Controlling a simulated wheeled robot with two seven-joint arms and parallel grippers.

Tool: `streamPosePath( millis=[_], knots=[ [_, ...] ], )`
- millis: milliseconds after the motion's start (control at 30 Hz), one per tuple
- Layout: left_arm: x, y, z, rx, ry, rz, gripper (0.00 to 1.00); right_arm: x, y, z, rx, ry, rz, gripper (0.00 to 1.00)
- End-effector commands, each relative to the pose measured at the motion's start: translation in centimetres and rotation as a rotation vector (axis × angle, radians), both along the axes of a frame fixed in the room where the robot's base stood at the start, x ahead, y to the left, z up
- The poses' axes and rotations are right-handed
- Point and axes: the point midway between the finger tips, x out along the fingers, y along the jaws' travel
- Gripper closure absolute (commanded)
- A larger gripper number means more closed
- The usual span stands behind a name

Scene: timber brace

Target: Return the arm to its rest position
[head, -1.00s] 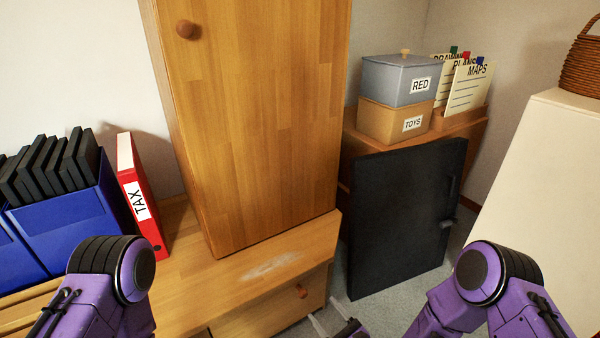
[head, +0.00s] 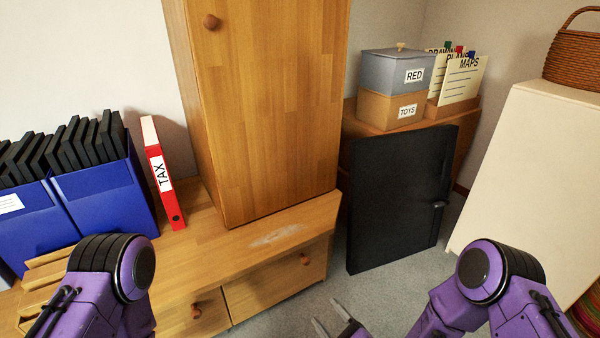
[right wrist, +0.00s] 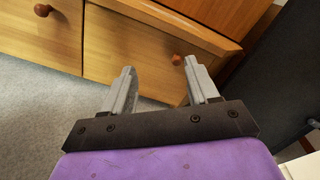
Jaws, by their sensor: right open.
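My right gripper (head: 333,318) shows at the bottom of the head view, low over the grey carpet and in front of the wooden drawer unit. Its two fingers are apart with nothing between them. In the right wrist view the same gripper (right wrist: 160,82) is open and empty, pointing toward the drawer fronts. My purple right arm (head: 480,285) folds at the lower right of the head view. My left arm (head: 110,285) shows at the lower left, and its gripper is out of view.
The drawer unit (head: 290,270) carries a tall wooden cabinet (head: 265,110), a red TAX binder (head: 163,175) and blue file boxes (head: 105,195). A black panel (head: 395,200) stands upright to the right. A cream cabinet (head: 535,180) is at far right. Carpet (head: 400,285) is clear between.

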Motion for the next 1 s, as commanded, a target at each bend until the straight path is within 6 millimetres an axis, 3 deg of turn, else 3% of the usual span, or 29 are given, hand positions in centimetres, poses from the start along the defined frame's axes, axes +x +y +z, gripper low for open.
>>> streamPosePath(
  millis=[167,333,500,600,800,1000],
  knots=[
    [-0.2,-0.1,-0.1,-0.004,0.012,-0.007,0.12,-1.3,-0.8,-2.3,-0.288,-0.028,0.011,0.41],
    [-0.5,-0.2,-0.5,-0.012,0.031,-0.018,0.12,-4.5,-2.8,-6.4,-0.702,-0.018,0.089,0.41],
    [-0.9,-0.5,-1.6,-0.021,0.056,-0.034,0.12,-11.0,-7.5,-12.0,-1.242,0.053,0.336,0.41],
    [-1.0,-0.5,-2.3,-0.026,0.067,-0.041,0.12,-15.3,-10.8,-14.2,-1.481,0.116,0.525,0.41],
    [-1.2,-0.6,-3.4,-0.032,0.082,-0.051,0.12,-22.0,-16.1,-15.8,-1.729,0.245,0.827,0.41],
    [-1.2,-0.6,-4.6,-0.034,0.087,-0.055,0.12,-26.8,-20.4,-15.9,-1.823,0.404,0.986,0.41]
  ],
)
